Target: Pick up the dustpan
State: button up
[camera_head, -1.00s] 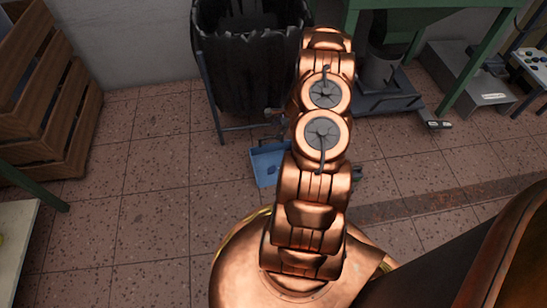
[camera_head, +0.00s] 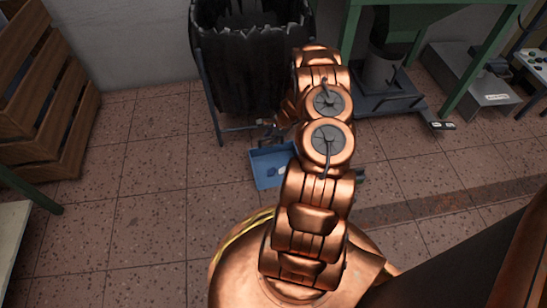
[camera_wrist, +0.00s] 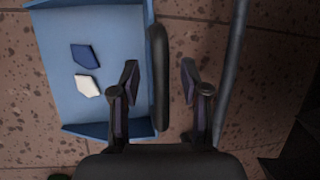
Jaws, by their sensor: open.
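The blue dustpan (camera_head: 264,179) lies on the floor in front of the dark bin, partly hidden by my arm in the head view. In the wrist view the dustpan (camera_wrist: 115,104) fills the left side, holding a small blue piece (camera_wrist: 85,56) and a white piece (camera_wrist: 87,86). Its dark handle (camera_wrist: 158,50) runs along the pan's right side. My gripper (camera_wrist: 159,72) is open, with one finger over the pan side and the other right of the handle. The handle appears between the fingers; the height gap is unclear.
A black ragged-edged bin (camera_head: 245,70) in a metal stand is just behind the dustpan. A grey bar (camera_wrist: 233,70) runs close to the right finger. A green-framed machine (camera_head: 385,75) stands right, a wooden crate (camera_head: 40,110) left. Floor at left is clear.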

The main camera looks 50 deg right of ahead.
grip_shut()
jog(key=shift+r, duration=0.15)
dwell(0.5)
